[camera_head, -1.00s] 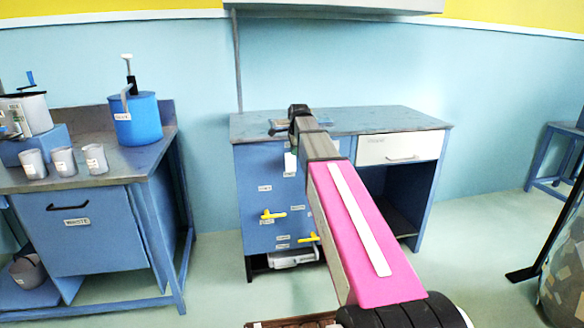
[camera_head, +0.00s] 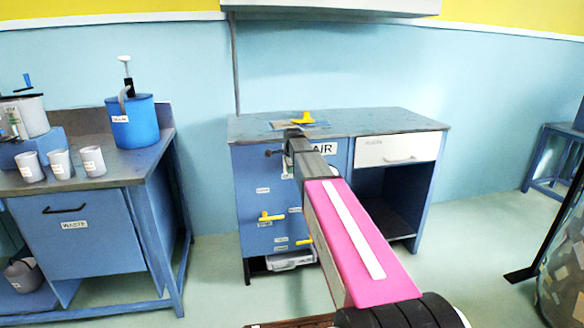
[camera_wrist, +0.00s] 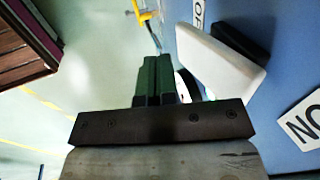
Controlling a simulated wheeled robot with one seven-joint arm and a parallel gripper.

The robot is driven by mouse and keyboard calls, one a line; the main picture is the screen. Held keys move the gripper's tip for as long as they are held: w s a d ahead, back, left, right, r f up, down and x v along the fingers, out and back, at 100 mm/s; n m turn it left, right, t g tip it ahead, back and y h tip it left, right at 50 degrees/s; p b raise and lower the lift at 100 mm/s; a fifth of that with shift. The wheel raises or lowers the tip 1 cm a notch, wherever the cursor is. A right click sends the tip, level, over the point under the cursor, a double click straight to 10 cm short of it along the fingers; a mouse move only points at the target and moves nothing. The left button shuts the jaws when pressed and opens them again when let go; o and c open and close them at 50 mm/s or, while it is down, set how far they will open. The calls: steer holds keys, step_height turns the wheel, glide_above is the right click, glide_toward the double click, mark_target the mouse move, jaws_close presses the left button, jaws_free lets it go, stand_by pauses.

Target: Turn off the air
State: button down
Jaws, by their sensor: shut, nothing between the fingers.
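The blue cabinet (camera_head: 262,215) has an AIR sign (camera_head: 322,148) on its upper front, partly covered by my arm. In the wrist view, a white lever (camera_wrist: 222,58) with a dark part behind it stands out from the blue panel. An ON label (camera_wrist: 304,122) is at the right and a partly hidden label (camera_wrist: 199,12), apparently OFF, is at the top. My gripper (camera_wrist: 153,62), with dark green fingers, is shut and empty, just left of the lever. Whether they touch is unclear. In the head view my arm hides the lever.
A yellow handle (camera_head: 304,118) sits on the cabinet top. Lower yellow handles (camera_head: 270,216) stick out from its front; one also shows in the wrist view (camera_wrist: 146,17). A bench (camera_head: 95,185) with cups and a blue pot (camera_head: 132,122) stands left.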

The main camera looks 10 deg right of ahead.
steer(key=shift+w+f, duration=0.15)
steer(key=shift+w, duration=0.7)
